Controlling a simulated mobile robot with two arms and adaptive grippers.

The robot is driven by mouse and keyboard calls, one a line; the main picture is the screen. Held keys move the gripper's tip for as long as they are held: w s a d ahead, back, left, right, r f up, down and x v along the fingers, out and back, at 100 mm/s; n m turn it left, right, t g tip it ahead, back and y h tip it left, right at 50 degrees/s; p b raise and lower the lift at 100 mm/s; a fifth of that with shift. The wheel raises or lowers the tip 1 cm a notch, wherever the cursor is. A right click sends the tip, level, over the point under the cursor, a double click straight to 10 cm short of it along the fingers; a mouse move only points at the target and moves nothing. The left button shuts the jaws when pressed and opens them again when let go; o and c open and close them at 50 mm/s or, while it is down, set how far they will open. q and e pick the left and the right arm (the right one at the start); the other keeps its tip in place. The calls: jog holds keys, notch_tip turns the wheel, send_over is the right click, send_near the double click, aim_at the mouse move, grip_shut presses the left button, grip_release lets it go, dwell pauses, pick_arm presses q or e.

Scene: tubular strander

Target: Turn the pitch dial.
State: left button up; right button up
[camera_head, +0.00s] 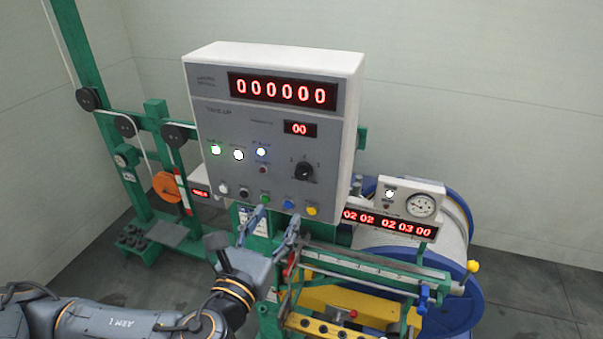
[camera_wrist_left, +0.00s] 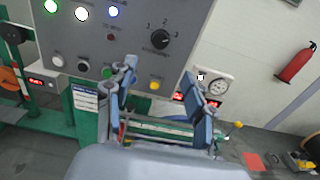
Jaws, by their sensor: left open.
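A black rotary dial (camera_head: 304,172) sits on the right part of the grey control panel (camera_head: 225,130), with numerals around it; its caption is too small to read surely, so I cannot confirm it is the pitch dial. The dial also shows in the left wrist view (camera_wrist_left: 160,38), upper middle. My left gripper (camera_head: 276,218) is open and empty, its fingers pointing up toward the panel, below the dial and apart from it. In the left wrist view its two fingers (camera_wrist_left: 159,68) stand spread, with the dial beyond the gap. My right gripper is not in view.
Coloured buttons (camera_head: 288,204) line the panel's lower edge, between the fingers and the dial. Lit lamps (camera_head: 238,154) and a red display (camera_head: 282,91) are above. A green ruled rail (camera_head: 370,268) and a gauge box (camera_head: 421,205) stand to the right.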

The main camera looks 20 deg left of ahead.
pick_arm(q)
jog(key=b, duration=1.2)
send_near(301, 176)
jog(key=w, duration=0.3)
jog(key=w+p, duration=0.2)
jog(key=w, duration=0.2)
jog(key=shift+d+r, duration=0.1)
jog(key=shift+w, duration=0.8)
grip_shut()
